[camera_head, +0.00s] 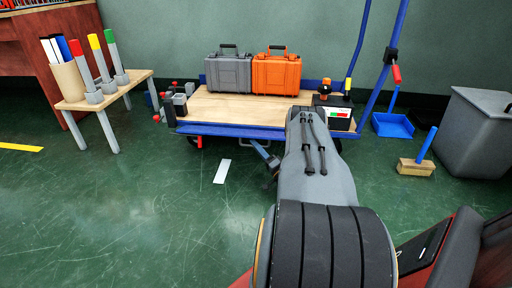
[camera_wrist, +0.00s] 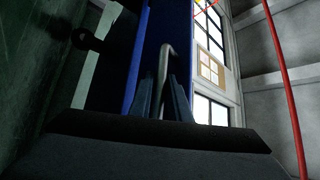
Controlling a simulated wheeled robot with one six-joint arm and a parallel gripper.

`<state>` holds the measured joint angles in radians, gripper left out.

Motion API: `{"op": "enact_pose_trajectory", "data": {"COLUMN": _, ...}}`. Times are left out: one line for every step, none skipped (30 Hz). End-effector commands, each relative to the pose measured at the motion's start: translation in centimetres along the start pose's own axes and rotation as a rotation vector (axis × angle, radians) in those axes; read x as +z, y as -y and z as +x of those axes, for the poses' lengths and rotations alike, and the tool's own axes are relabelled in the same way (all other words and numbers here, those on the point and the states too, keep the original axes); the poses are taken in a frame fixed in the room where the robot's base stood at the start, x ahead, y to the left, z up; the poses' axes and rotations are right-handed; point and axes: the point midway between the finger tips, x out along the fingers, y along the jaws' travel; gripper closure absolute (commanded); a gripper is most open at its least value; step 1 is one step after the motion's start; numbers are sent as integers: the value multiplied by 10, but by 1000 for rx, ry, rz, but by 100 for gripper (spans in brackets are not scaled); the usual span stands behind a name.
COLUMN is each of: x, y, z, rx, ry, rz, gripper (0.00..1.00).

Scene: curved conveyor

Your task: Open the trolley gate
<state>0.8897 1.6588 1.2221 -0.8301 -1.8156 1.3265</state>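The trolley has a wooden deck (camera_head: 235,108) with a blue edge and stands ahead of me by the green wall. Blue posts (camera_head: 384,70) rise at its right side. In the wrist view, my gripper's two fingers (camera_wrist: 165,98) stand either side of a thin bent metal rod (camera_wrist: 165,62), close to a blue panel (camera_wrist: 150,35). I cannot tell whether the fingers press on the rod. Which part is the gate is not clear in the head view.
A grey case (camera_head: 228,76) and an orange case (camera_head: 276,75) stand on the deck. A black box (camera_head: 338,120) sits at its right end. A small table (camera_head: 138,80) with markers is left, a grey bin (camera_head: 475,130) right. The floor front left is mostly clear.

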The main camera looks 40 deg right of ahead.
Motion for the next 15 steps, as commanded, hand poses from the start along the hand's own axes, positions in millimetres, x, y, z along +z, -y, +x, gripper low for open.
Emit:
{"op": "enact_pose_trajectory", "data": {"x": -1, "y": 1, "z": 1, "rx": -4, "ry": 0, "rz": -1, "gripper": 80}}
{"op": "enact_pose_trajectory", "data": {"x": -1, "y": 1, "z": 1, "rx": -4, "ry": 0, "rz": -1, "gripper": 80}}
{"op": "enact_pose_trajectory", "data": {"x": -1, "y": 1, "z": 0, "rx": -4, "ry": 0, "rz": -1, "gripper": 80}}
{"op": "enact_pose_trajectory", "data": {"x": -1, "y": 1, "z": 0, "rx": -4, "ry": 0, "rz": -1, "gripper": 80}}
{"op": "enact_pose_trajectory", "data": {"x": -1, "y": 1, "z": 0, "rx": -3, "ry": 0, "rz": -1, "gripper": 80}}
{"op": "enact_pose_trajectory", "data": {"x": -1, "y": 1, "z": -2, "rx": -3, "ry": 0, "rz": -1, "gripper": 80}}
{"op": "enact_pose_trajectory", "data": {"x": -1, "y": 1, "z": -4, "rx": -2, "ry": -1, "rz": 0, "gripper": 80}}
{"op": "enact_pose_trajectory", "data": {"x": -1, "y": 1, "z": -7, "rx": -2, "ry": -1, "rz": 0, "gripper": 80}}
{"op": "enact_pose_trajectory", "data": {"x": -1, "y": 2, "z": -11, "rx": -2, "ry": -1, "rz": 0, "gripper": 80}}
{"op": "enact_pose_trajectory", "data": {"x": -1, "y": 2, "z": -15, "rx": -1, "ry": -1, "rz": 0, "gripper": 80}}
{"op": "enact_pose_trajectory", "data": {"x": -1, "y": 2, "z": -20, "rx": 0, "ry": -1, "rz": 0, "gripper": 80}}
{"op": "enact_pose_trajectory", "data": {"x": -2, "y": 2, "z": -28, "rx": 1, "ry": -3, "rz": 0, "gripper": 80}}
{"op": "enact_pose_trajectory", "data": {"x": -2, "y": 2, "z": -34, "rx": 2, "ry": -3, "rz": -1, "gripper": 80}}
{"op": "enact_pose_trajectory", "data": {"x": -2, "y": 2, "z": -40, "rx": 2, "ry": -3, "rz": 0, "gripper": 80}}
{"op": "enact_pose_trajectory", "data": {"x": -2, "y": 2, "z": -50, "rx": 3, "ry": -3, "rz": 0, "gripper": 80}}
